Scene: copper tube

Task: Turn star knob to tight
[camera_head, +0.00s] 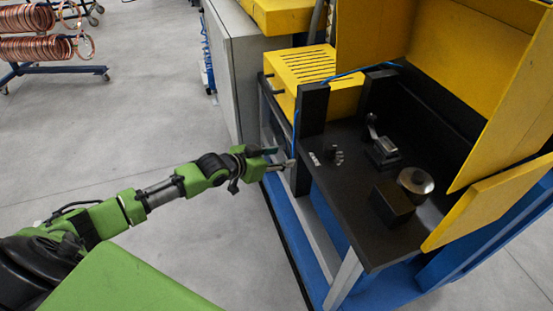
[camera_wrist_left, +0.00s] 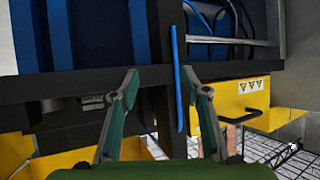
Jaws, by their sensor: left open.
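My left gripper (camera_head: 281,158) is open and empty at the left edge of the machine, beside its dark upright post (camera_head: 311,112). In the left wrist view the two fingers of the gripper (camera_wrist_left: 160,84) are spread apart, with a thin blue hose (camera_wrist_left: 179,80) showing between them. A small dark fitting (camera_head: 339,157) stands on the black machine bed, right of the gripper and apart from it. It may be the star knob, but it is too small to tell. No star knob can be made out in the left wrist view. My right gripper is out of view.
The black machine bed (camera_head: 345,193) carries a clamp block (camera_head: 383,150), a round metal part (camera_head: 415,180) and a dark box (camera_head: 392,203). Yellow guards (camera_head: 480,75) enclose the back and right. Open grey floor (camera_head: 150,110) lies left of the machine.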

